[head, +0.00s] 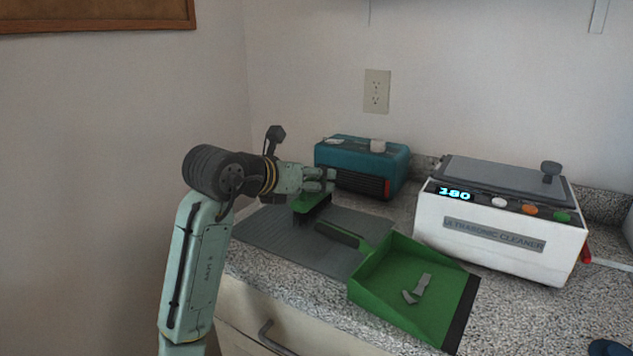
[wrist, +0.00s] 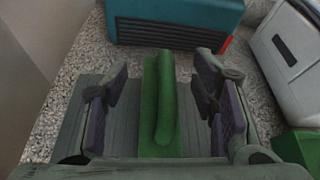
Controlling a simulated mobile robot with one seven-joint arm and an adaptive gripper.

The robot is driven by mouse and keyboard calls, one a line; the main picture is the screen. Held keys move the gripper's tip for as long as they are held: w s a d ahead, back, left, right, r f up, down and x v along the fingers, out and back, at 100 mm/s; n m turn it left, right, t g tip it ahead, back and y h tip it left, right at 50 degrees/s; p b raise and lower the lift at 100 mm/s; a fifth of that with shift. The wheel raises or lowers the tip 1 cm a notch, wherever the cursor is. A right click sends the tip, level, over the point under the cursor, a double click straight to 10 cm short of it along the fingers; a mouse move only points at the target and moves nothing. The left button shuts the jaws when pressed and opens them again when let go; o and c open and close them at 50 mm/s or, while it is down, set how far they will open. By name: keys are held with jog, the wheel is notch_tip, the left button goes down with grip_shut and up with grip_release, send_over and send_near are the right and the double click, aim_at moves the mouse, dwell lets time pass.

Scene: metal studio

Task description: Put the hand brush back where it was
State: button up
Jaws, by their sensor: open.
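The green hand brush (wrist: 163,105) lies on the grey ribbed mat (head: 276,240). In the wrist view its green handle runs between the two fingers of my gripper (wrist: 160,108), with a gap on each side. My gripper is open. In the head view my gripper (head: 318,182) is right above the brush (head: 311,208), whose green top and dark underside show below the fingers. The fingers hide part of the brush there.
A green dustpan (head: 385,284) with grey scraps (head: 418,290) lies at the mat's right edge. A teal box (head: 349,152) stands behind the mat, close to my gripper. A white ultrasonic cleaner (head: 500,228) stands at right. A wall bounds the left.

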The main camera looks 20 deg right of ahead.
jog(key=b+v, duration=0.1)
jog(key=v, duration=0.8)
jog(key=shift+s+a, duration=0.15)
jog(key=shift+a, duration=0.1)
jog(key=shift+r, duration=0.15)
